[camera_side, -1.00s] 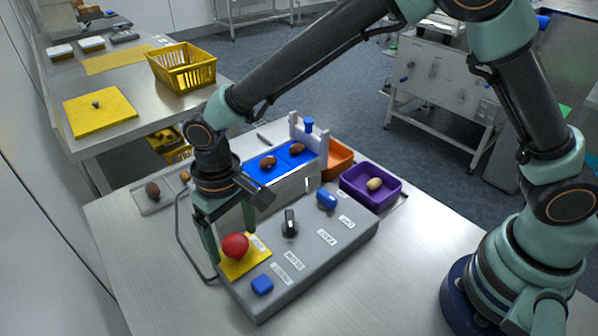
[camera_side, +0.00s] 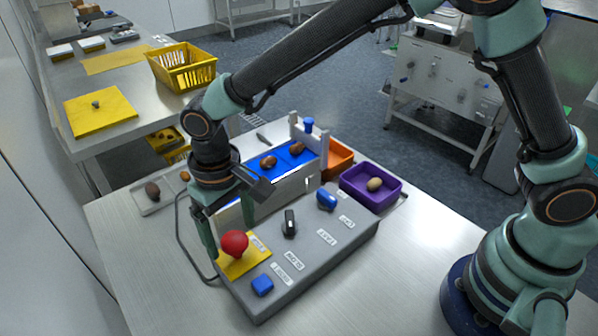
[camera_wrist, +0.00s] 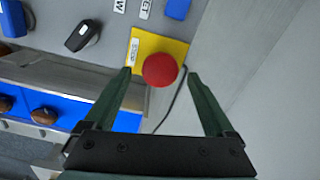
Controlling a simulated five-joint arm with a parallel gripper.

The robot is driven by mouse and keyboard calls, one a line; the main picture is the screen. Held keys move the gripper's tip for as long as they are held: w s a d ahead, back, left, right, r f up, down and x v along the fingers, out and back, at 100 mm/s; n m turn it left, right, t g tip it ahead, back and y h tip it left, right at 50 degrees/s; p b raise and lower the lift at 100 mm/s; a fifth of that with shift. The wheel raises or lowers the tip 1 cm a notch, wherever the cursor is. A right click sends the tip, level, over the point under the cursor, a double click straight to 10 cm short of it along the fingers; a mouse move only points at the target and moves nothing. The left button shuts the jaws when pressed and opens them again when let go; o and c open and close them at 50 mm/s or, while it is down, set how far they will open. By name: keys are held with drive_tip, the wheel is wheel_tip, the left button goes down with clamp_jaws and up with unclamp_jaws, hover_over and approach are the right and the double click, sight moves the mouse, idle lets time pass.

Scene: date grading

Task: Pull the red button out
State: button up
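The red button (camera_side: 234,243) is a round knob on a yellow plate (camera_side: 231,268) at the left end of the grey control box (camera_side: 318,262). A short stretch of red stem shows under the knob in the side view. My gripper (camera_side: 230,238) points down over it, with one finger on each side of the knob. In the wrist view my gripper (camera_wrist: 160,75) is open, and the red button (camera_wrist: 160,70) sits between the fingertips with a gap on both sides. The fingers do not appear to touch it.
The box also carries a black knob (camera_side: 289,223) and blue buttons (camera_side: 263,285), (camera_side: 326,200). Behind it are a blue-topped stand (camera_side: 284,167) with dates, a purple tray (camera_side: 371,207) and an orange tray (camera_side: 340,160). A cable (camera_side: 180,240) runs left of the box.

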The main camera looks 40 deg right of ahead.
sight(235, 237)
wheel_tip(235, 237, up, 12)
idle(0.7)
drive_tip(key=d+r+m+t+y, duration=0.1)
drive_tip(key=d+r+t, duration=0.35)
drive_tip(key=d, duration=1.25)
drive_tip(key=s+d+m+t+h, duration=0.1)
drive_tip(key=s+d, duration=0.6)
drive_tip(key=d, duration=0.4)
drive_tip(key=shift+d+f, duration=0.3)
drive_tip(key=shift+d, duration=0.05)
drive_tip(key=shift+s, duration=0.1)
